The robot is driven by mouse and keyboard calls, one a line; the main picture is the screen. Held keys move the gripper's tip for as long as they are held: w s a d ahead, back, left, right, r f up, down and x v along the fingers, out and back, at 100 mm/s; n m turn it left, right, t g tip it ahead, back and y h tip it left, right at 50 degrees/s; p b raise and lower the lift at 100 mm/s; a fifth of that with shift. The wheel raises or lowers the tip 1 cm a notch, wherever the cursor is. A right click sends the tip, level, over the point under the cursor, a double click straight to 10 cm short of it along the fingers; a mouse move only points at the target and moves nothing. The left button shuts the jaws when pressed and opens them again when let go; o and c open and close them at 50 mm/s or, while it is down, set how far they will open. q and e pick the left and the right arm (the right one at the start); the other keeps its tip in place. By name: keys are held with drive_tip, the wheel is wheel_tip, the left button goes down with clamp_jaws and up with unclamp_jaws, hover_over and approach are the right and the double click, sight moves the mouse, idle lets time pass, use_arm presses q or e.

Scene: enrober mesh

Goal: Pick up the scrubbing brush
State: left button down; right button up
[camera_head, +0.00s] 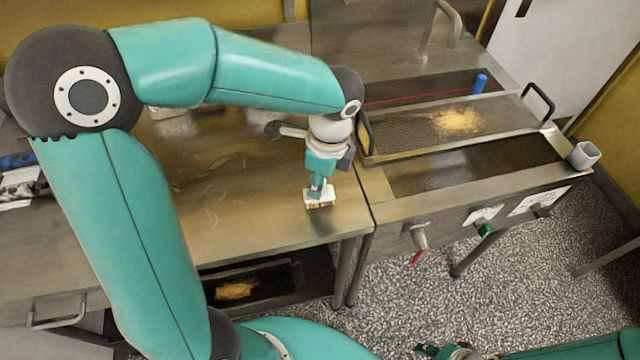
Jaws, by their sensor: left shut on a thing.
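The scrubbing brush (320,201) is a small whitish block at the right front part of the steel table. My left gripper (318,190) reaches down from above and is shut on the brush. The fingers cover part of its top. The brush is at or just above the tabletop; I cannot tell whether it touches. My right gripper (445,351) is at the bottom edge, partly cut off, and its jaws are unclear.
The steel table (250,215) is mostly clear around the brush. To its right stands a fryer-like unit with a handled mesh tray (400,136) holding yellow crumbs, a blue cylinder (479,83) and a grey cup (584,155). A dark tray (275,278) sits below the table.

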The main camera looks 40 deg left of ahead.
use_arm(q)
wheel_tip(320, 180, up, 20)
drive_tip(key=p, duration=0.1)
idle(0.4)
drive_tip(key=shift+f, duration=0.1)
